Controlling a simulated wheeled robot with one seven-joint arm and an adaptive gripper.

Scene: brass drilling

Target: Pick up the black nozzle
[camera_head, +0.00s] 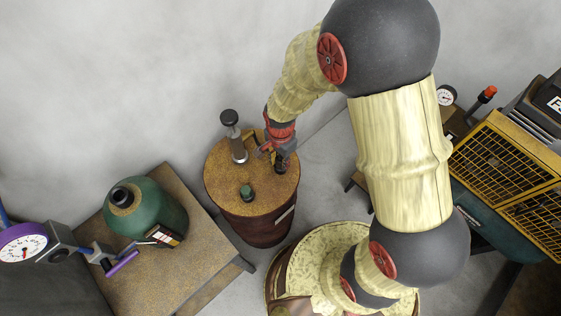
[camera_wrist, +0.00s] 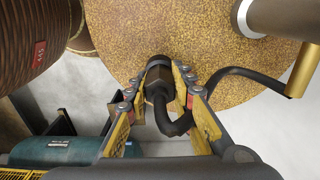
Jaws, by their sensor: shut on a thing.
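The black nozzle (camera_wrist: 158,82) sits between the two yellow-padded fingers of my gripper (camera_wrist: 160,75) in the wrist view. The fingers are shut on its thick hexagonal part. A black bent hose (camera_wrist: 235,75) curves from beside the nozzle to a brass-coloured piece (camera_wrist: 303,70) at the right. In the head view my gripper (camera_head: 281,160) is at the right side of the speckled, rusty drum top (camera_head: 220,172).
On the drum stand a grey cylinder with a black cap (camera_head: 236,140) and a small green knob (camera_head: 247,191). A green tank (camera_head: 150,210) stands on a table at the left, near a purple-rimmed gauge (camera_head: 22,243). A yellow-grilled machine (camera_head: 510,170) stands at the right.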

